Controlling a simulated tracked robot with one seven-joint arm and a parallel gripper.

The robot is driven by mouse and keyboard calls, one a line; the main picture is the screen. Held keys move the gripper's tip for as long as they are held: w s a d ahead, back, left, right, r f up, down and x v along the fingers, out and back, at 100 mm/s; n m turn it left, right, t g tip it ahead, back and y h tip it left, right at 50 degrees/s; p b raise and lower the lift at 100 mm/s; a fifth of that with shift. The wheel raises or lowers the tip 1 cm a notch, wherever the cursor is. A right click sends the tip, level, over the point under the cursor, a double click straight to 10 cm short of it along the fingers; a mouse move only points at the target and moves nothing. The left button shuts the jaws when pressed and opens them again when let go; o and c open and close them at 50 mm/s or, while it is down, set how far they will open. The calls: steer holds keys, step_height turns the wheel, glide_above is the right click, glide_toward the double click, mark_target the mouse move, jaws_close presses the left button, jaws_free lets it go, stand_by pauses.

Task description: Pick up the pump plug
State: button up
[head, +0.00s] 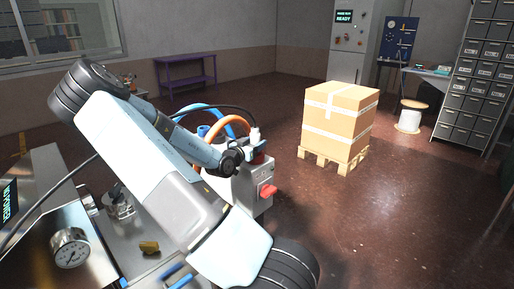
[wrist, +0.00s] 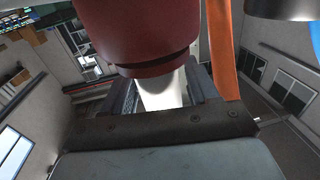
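The white plug (head: 255,135), with a black cable running to it, stands at the top of a grey unit (head: 250,190); I take it for the pump plug. In the wrist view a white stem (wrist: 163,90) shows below a large dark red collar (wrist: 140,35). My gripper (head: 256,149) is at the plug, above the grey unit. In the wrist view its dark fingers lie on either side of the white stem. Whether they touch it is hidden by the collar and the gripper's own edge.
A blue hose (head: 203,107) and an orange hose (head: 236,120) arch close behind my arm; a red knob (head: 268,190) sticks out of the unit. A pressure gauge (head: 70,248) is at lower left. A carton (head: 340,115) stands on a pallet (head: 335,168) to the right. Open floor lies around it.

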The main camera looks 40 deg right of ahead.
mark_target(252, 137)
steer(key=c, duration=0.9)
steer(key=shift+c, duration=0.2)
steer(key=shift+r, duration=0.45)
step_height(252, 137, up, 2)
steer(key=shift+r, duration=0.25)
steer(key=s+a+r, duration=0.9)
steer(key=a, duration=0.1)
steer(key=shift+a+r, duration=0.3)
steer(key=shift+a, duration=0.05)
